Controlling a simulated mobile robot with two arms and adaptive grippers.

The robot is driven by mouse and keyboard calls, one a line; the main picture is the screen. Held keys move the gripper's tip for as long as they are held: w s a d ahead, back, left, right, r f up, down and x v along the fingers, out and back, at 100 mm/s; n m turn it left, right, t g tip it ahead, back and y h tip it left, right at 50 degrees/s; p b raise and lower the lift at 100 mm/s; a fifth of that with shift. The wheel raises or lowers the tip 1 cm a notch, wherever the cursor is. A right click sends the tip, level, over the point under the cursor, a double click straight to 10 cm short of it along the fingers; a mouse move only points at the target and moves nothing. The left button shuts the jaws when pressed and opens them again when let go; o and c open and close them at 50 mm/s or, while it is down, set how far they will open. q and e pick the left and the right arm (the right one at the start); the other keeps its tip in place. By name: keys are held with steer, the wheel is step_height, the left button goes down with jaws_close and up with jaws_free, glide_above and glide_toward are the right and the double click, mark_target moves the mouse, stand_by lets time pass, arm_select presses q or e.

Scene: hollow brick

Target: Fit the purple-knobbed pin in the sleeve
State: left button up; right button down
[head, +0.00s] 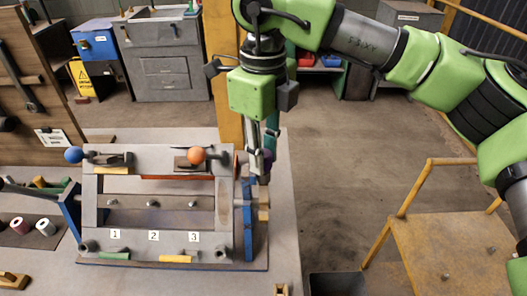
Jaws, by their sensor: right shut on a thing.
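My right gripper (260,172) points down at the right end of a grey metal frame fixture (175,245). It is shut on a purple knob (269,158), which shows only in part behind the fingers. The rest of the pin is hidden or too small to tell. A tan block (263,205) sits beside a blue upright bracket (248,225) just below the fingers; I cannot tell whether it is the sleeve. My left gripper is not in view.
The fixture stands on a grey table (285,255) with labels 1, 2 and 3 on its front. Several small rolls (45,226) lie at the left. A yellow-railed cart (445,240) stands at the right, with open floor (350,180) between.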

steer(key=shift+f+b, duration=0.35)
steer(key=shift+f, duration=0.2)
steer(key=c, duration=1.7)
jaws_free()
steer(key=shift+r, duration=0.15)
step_height(320, 180, up, 12)
steer(key=shift+f, duration=0.2)
